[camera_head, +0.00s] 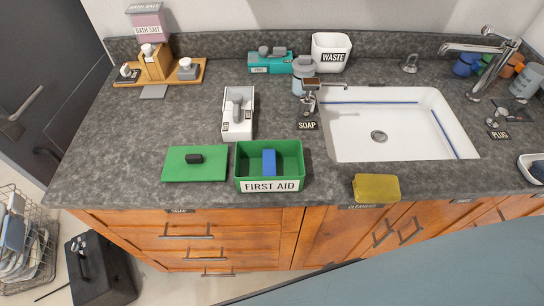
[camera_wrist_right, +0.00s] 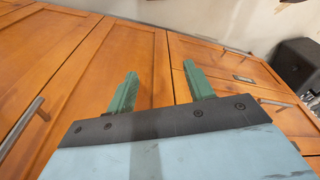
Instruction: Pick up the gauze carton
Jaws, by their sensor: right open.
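No label that I can read says gauze, so I cannot tell which thing is the gauze carton. A white carton-like block (camera_head: 230,127) with a grey piece on top stands on the counter left of the sink. A teal box (camera_head: 258,68) with grey pieces on top is at the back. A blue block (camera_head: 269,162) is inside the green FIRST AID box (camera_head: 243,173), which is open. My right gripper (camera_wrist_right: 160,70) has its two green fingers apart with nothing between them, in front of the orange cabinet doors. My left gripper is out of view.
A green lid (camera_head: 195,171) with a dark handle lies left of the box. The sink (camera_head: 350,120), soap dispenser (camera_head: 303,75), WASTE bin (camera_head: 331,48) and yellow sponge (camera_head: 376,188) are to the right. A wooden stand (camera_head: 160,70) is back left. The counter's left front is clear.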

